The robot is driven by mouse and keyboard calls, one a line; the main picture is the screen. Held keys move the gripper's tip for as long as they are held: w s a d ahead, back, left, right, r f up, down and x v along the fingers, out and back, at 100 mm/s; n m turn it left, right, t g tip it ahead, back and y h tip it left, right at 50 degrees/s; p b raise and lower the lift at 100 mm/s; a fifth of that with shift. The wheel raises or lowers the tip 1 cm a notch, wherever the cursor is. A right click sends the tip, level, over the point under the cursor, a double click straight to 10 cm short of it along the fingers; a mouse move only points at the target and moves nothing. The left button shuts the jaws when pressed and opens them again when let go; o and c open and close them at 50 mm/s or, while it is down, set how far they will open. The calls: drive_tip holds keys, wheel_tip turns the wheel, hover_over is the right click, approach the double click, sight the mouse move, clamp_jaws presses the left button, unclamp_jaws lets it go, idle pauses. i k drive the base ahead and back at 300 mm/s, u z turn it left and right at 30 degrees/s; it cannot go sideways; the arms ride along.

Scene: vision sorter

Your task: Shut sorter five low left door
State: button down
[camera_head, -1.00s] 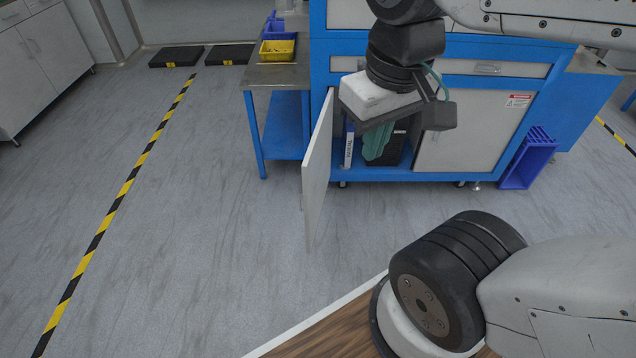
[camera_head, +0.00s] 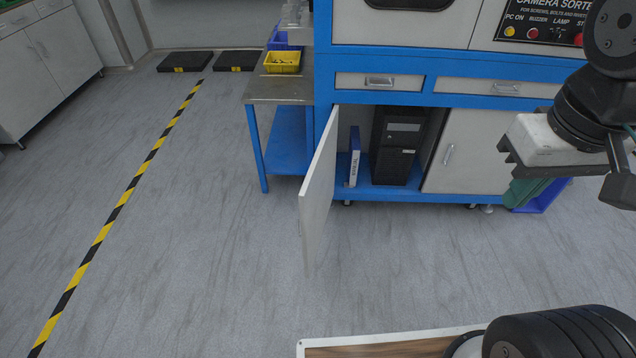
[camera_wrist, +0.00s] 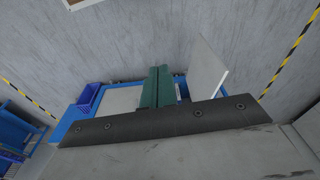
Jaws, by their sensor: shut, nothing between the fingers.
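The low left door (camera_head: 318,195) of the blue and white camera sorter (camera_head: 450,101) stands wide open, swung out toward me over the floor. It also shows in the wrist view as a pale panel (camera_wrist: 207,68), to the right of the fingers. My gripper (camera_head: 528,192) is in front of the sorter's lower right side, well to the right of the open door and apart from it. Its green fingers show pressed together and empty in the wrist view (camera_wrist: 157,85).
Inside the open compartment stand a black computer tower (camera_head: 398,145) and a binder (camera_head: 354,157). The low right door (camera_head: 475,155) is shut. A side table (camera_head: 279,89) with a yellow bin (camera_head: 282,62) stands left of the sorter. A blue crate (camera_head: 552,196) is partly hidden behind my gripper. The floor left of the door is clear.

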sight(315, 196)
drive_tip(key=i, duration=0.95)
drive_tip(key=z, duration=0.05)
